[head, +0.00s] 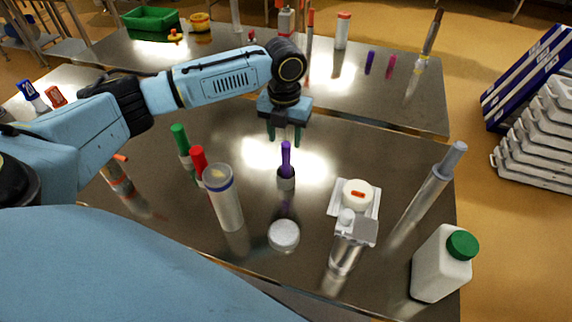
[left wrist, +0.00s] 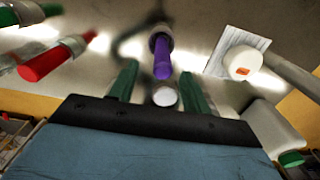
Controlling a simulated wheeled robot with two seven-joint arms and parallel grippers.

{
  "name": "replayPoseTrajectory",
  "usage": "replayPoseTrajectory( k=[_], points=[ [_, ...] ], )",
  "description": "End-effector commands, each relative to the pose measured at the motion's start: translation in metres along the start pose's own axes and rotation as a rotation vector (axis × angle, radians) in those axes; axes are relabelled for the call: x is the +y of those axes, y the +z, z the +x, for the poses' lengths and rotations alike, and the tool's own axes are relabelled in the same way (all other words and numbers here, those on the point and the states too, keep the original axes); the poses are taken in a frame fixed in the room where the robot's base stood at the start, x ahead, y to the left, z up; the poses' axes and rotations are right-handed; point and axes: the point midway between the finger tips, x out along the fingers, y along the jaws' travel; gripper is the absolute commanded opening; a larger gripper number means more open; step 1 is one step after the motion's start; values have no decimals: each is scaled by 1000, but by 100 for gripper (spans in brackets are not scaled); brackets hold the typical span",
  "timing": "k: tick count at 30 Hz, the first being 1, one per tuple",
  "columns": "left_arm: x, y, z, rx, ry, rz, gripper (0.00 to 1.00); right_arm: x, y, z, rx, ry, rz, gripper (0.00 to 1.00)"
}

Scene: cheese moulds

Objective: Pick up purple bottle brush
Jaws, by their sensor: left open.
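The purple bottle brush (head: 286,155) stands upright on the steel table in the head view, its lower end in a short grey cup (head: 286,184). In the left wrist view the purple brush (left wrist: 162,58) lies ahead of the fingers, between their lines. My left gripper (head: 285,134) is open, with its two green fingers pointing down just above and behind the brush. The fingers also show in the left wrist view (left wrist: 159,84), apart and with nothing held between them. I see no contact with the brush. My right gripper is not in view.
Green (head: 181,140) and red (head: 198,161) brushes and a clear cylinder (head: 224,200) stand left of the purple brush. A white lid (head: 284,235) lies in front. A white tray (head: 371,206), a metal tube (head: 430,187) and a green-capped white bottle (head: 440,266) are at right.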

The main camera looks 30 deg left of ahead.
Motion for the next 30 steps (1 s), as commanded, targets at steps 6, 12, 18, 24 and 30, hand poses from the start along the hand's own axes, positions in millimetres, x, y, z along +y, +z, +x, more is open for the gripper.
replayPoseTrajectory(
  k=[6, 12, 18, 24, 30],
  points=[
    [-3, -2, 31, 2, 2, -1, 48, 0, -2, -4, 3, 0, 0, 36],
    [-4, -2, 37, -1, 1, 0, 48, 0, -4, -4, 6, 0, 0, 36],
    [-4, -2, 37, -1, 1, 0, 36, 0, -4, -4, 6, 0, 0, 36],
    [-3, -2, 36, -1, 1, 0, 10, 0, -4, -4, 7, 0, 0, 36],
    [-3, -2, 36, -1, 1, 0, 0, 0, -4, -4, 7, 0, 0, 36]
  ],
)
